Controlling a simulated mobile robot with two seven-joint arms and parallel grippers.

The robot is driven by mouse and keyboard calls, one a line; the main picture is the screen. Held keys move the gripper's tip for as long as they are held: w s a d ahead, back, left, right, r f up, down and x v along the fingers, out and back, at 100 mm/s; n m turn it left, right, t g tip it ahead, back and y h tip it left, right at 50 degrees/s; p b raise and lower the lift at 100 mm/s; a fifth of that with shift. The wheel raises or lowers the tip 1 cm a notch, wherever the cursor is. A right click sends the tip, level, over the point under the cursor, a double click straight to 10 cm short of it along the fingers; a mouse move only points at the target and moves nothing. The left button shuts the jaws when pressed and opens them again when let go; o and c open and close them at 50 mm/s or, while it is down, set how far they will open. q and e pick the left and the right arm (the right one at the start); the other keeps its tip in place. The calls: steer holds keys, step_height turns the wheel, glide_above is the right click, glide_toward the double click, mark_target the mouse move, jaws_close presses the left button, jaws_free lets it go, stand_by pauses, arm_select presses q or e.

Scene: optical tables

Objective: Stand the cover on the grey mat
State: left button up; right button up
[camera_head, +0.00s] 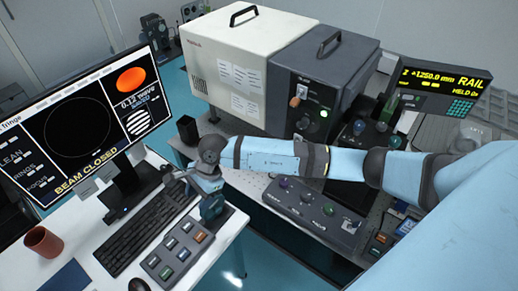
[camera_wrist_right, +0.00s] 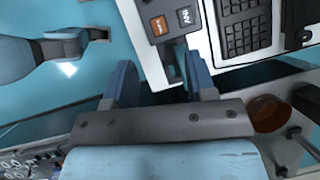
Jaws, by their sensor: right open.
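The likely cover is a large cream box (camera_head: 235,65) with a black top handle (camera_head: 242,13), standing at the back of the optical table. A dark grey housing (camera_head: 312,95) with its own handle adjoins its right side. I cannot tell for sure which of these is the cover. I cannot make out a grey mat. My right gripper (camera_head: 195,192) is over the right edge of the white desk, left of and in front of both boxes. In the right wrist view its fingers (camera_wrist_right: 158,78) are apart with nothing held between them. My left gripper does not show in the head view.
The white desk (camera_head: 65,235) holds a monitor (camera_head: 75,120), a keyboard (camera_head: 145,230), a button box (camera_head: 175,255) and a brown cup (camera_head: 43,241). A knob panel (camera_head: 312,210) lies below my right arm. A readout (camera_head: 440,90) stands at right. Teal floor shows between desk and table.

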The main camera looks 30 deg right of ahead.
steer(key=s+a+r+m+t+y, duration=0.35)
steer(key=a+m+y, duration=0.2)
steer(key=m, duration=0.25)
steer(key=s+a+r+m+t+y, duration=0.2)
steer(key=s+a+r+m+y, duration=0.25)
steer(key=m+y, duration=0.3)
steer(key=s+d+f+m+t+h, duration=0.1)
steer(key=d+f+m+t+h, duration=0.4)
steer(key=m, duration=0.9)
steer(key=s+d+f+m+t+h, duration=0.2)
steer(key=d+f+m+t+h, duration=0.4)
steer(key=m, duration=0.8)
steer(key=s+d+f+m+g+h, duration=0.4)
steer(key=s+d+f+m+g, duration=0.1)
steer(key=s+m, duration=0.4)
steer(key=d+f+m, duration=0.1)
steer(key=d, duration=0.1)
steer(key=shift+s+d+f, duration=0.2)
steer(key=shift+s+d, duration=0.15)
steer(key=shift+d, duration=0.05)
